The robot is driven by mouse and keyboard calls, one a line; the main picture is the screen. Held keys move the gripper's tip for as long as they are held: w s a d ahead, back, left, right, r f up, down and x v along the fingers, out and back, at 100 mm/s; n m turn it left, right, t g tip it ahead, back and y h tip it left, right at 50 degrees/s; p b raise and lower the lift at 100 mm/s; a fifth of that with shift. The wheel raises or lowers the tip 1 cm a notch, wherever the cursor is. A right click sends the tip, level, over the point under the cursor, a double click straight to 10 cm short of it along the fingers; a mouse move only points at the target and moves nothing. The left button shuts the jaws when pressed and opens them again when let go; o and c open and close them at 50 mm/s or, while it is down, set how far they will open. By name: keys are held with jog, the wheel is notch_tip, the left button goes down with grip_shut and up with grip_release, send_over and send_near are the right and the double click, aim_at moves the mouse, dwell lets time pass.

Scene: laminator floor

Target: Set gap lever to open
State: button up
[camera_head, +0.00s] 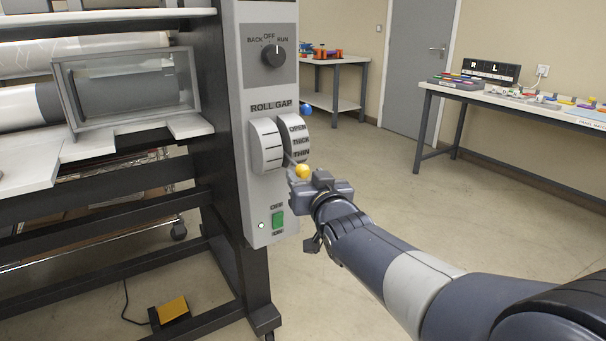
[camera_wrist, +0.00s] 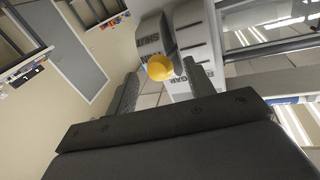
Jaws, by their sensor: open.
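The gap lever ends in a yellow ball knob (camera_head: 302,171), beside the lower end of the OPEN, THICK, THIN scale, near THIN. Its thin shaft runs up into the roll gap housing (camera_head: 267,146) on the grey control panel (camera_head: 250,203). My gripper (camera_head: 303,183) is at the knob, with its jaws apart. In the wrist view the yellow knob (camera_wrist: 160,67) shows between and beyond the two fingers (camera_wrist: 156,92). I cannot tell whether either finger touches it.
Above the scale is a BACK, OFF, RUN dial (camera_head: 273,55). Below is a green switch (camera_head: 279,220). The laminator's guarded rollers (camera_head: 130,88) stand left. A yellow pedal (camera_head: 172,309) lies on the floor. A table (camera_head: 480,98) stands at the right wall. Floor between is clear.

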aim_at(289, 158)
jog(key=shift+x, duration=1.7)
jog(key=shift+c, duration=0.4)
grip_shut()
